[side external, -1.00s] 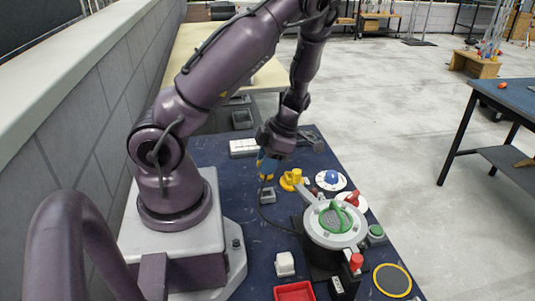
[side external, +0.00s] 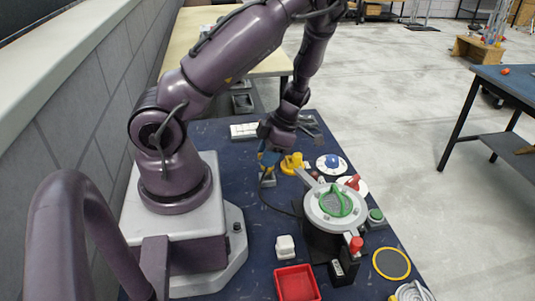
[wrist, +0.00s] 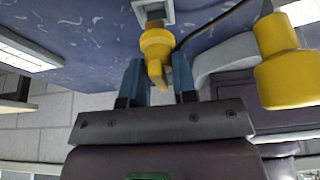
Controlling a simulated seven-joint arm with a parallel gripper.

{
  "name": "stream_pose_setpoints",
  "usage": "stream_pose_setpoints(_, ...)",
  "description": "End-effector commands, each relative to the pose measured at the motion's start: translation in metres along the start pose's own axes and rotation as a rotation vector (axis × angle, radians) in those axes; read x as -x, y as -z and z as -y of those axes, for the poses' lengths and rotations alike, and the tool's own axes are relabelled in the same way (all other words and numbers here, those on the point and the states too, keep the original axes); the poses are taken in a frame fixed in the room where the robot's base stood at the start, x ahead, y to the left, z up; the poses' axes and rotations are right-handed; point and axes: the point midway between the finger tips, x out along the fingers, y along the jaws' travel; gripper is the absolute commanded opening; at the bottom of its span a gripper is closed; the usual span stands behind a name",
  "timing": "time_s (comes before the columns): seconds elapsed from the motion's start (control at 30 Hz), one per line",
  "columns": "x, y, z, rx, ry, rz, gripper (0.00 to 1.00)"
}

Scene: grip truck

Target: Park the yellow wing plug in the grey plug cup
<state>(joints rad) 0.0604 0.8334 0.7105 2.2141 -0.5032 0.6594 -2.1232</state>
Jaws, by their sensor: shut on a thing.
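The yellow wing plug (wrist: 157,46) is held between the two blue fingers of my gripper (wrist: 159,82) in the wrist view. Its brownish tip points at the opening of the grey plug cup (wrist: 168,14) and overlaps it in the picture. I cannot tell whether the tip is inside the cup or just short of it. In the side view my gripper (side external: 269,160) is tilted and right above the grey plug cup (side external: 267,181). The plug is mostly hidden by the fingers there.
A yellow fixture (side external: 293,163) stands close to the right of my gripper; it also shows in the wrist view (wrist: 282,65). A dark cable runs from the cup area toward the round grey pot (side external: 335,203). A white block (side external: 285,246) and red tray (side external: 297,283) lie nearer the camera.

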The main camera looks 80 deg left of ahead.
Motion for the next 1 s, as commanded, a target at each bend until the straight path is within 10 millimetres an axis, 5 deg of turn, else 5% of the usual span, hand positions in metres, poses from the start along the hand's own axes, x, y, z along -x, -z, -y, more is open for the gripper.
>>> stream_pose_setpoints(1.0,-0.01,-0.004,0.0,-0.001,0.001,-0.001,0.0)
